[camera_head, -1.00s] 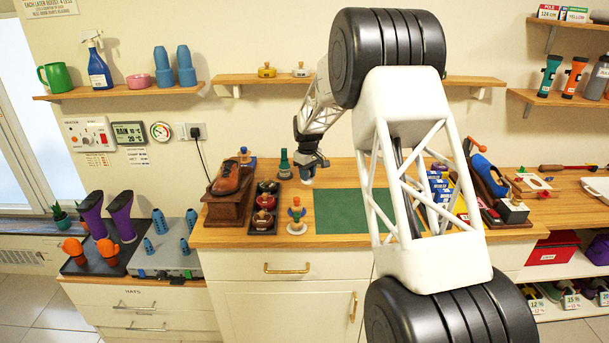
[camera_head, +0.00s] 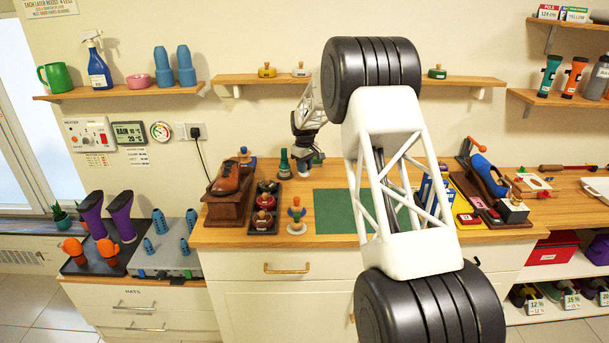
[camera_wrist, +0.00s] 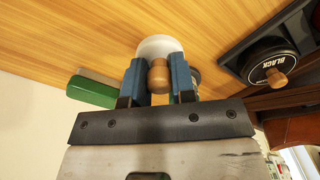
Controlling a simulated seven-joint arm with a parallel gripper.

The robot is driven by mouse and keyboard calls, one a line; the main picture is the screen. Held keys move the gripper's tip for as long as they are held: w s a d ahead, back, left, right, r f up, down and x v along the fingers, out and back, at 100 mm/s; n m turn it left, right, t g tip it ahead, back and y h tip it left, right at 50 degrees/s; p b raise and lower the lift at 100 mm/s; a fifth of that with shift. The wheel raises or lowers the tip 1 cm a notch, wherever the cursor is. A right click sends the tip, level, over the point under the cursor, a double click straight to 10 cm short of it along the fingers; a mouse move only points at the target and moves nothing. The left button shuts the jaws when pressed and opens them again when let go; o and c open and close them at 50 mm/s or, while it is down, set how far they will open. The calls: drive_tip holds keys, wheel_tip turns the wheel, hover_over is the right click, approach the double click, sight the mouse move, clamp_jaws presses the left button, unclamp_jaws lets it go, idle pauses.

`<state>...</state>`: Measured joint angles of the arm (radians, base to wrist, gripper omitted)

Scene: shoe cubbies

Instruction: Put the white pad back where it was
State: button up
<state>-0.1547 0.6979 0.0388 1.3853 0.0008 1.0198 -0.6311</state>
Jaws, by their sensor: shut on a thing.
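The white pad (camera_wrist: 160,46) is a round pale disc with a wooden knob (camera_wrist: 158,76). My gripper (camera_wrist: 157,84) is shut on the knob, its blue fingers on either side, and the pad is on the side away from the wrist. In the head view my gripper (camera_head: 310,160) is over the back of the wooden counter, just right of a dark green bottle (camera_head: 284,166). The pad is small there and hard to make out. I cannot tell its exact height above the counter.
A black tray (camera_head: 276,229) of polish tins with wooden knobs and a stand with coloured parts (camera_head: 297,216) are in front. A shoe on a wooden block (camera_head: 228,195) is left. A green mat (camera_head: 335,215) lies right, partly behind my arm. A wall shelf (camera_head: 240,80) runs above.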

drive_tip(key=shift+f, duration=1.75)
drive_tip(key=shift+f, duration=0.15)
drive_tip(key=o, duration=0.9)
wheel_tip(320, 180, up, 12)
drive_tip(key=shift+r, duration=0.15)
